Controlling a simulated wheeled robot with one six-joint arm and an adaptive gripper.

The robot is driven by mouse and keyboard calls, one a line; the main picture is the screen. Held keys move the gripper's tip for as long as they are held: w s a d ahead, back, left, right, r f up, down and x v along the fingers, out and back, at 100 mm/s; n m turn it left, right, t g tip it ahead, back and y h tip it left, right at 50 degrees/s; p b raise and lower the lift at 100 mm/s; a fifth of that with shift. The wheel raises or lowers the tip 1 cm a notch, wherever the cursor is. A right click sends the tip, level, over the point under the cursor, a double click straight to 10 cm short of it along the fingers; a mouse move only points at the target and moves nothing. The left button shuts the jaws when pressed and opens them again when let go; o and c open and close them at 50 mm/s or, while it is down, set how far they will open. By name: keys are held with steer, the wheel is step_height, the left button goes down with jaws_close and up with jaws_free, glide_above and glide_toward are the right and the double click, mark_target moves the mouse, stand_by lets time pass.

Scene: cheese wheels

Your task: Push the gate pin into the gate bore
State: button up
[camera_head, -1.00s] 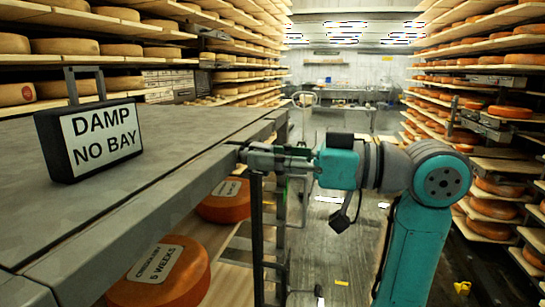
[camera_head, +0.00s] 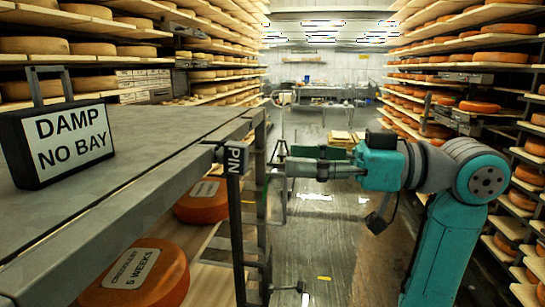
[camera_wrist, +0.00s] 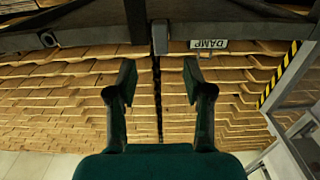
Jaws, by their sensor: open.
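A dark block lettered PIN (camera_head: 234,160) sits at the right edge of the grey rack top, above a dark upright post (camera_head: 237,235). My gripper (camera_head: 282,167) is to the right of this block, level with it and apart from it, pointing left. In the wrist view my gripper (camera_wrist: 158,75) has its fingers spread, with nothing between them. A short grey piece (camera_wrist: 159,38), perhaps the gate pin, stands beyond the fingertips, roughly centred.
A sign reading DAMP NO BAY (camera_head: 62,140) stands on the rack top (camera_head: 150,150). Labelled orange cheese wheels (camera_head: 145,275) lie on the shelf below. Cheese shelves line both sides. The aisle floor (camera_head: 320,225) between them looks mostly open.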

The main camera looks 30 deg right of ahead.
mark_target(248, 154)
steer(key=shift+v, duration=1.65)
steer(key=shift+c, duration=0.5)
steer(key=shift+w+a, duration=0.1)
steer(key=shift+a, duration=0.1)
steer(key=c, duration=0.4)
steer(key=shift+w+a+r+m, duration=0.1)
steer(key=shift+w+a+m, duration=0.5)
steer(key=shift+a, duration=0.1)
jaws_close()
steer(key=shift+x, duration=3.15)
